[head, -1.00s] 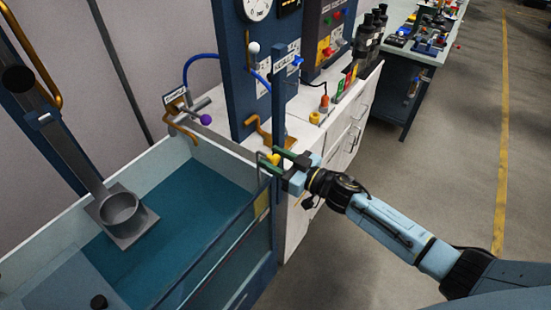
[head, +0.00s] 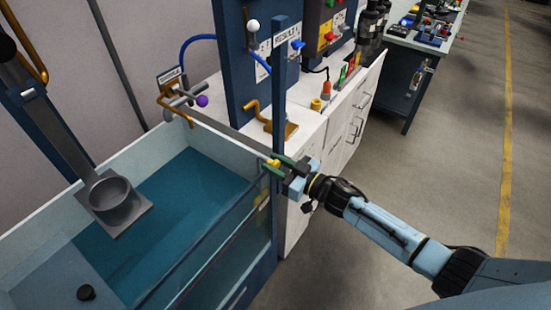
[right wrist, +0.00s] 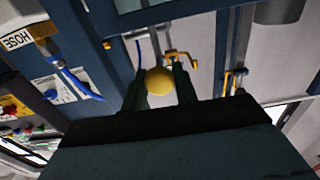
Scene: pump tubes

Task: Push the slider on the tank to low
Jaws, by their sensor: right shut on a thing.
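The slider's yellow knob (head: 273,162) is at the tank's right edge, beside a blue upright post. The tank (head: 225,143) is a large open box with pale walls and blue-green water inside. My right gripper (head: 280,166) is shut on the yellow knob, with its dark green fingers around it. In the right wrist view the knob (right wrist: 160,80) shows as a yellow ball between the two fingers. The slider's track and any low marking cannot be made out. My left gripper is not in view.
A grey square plate with a round cup (head: 116,197) hangs over the tank. A blue panel with a hook-shaped orange handle (head: 272,120) and a white cabinet (head: 300,215) stand behind the gripper. The floor (head: 420,170) to the right is clear.

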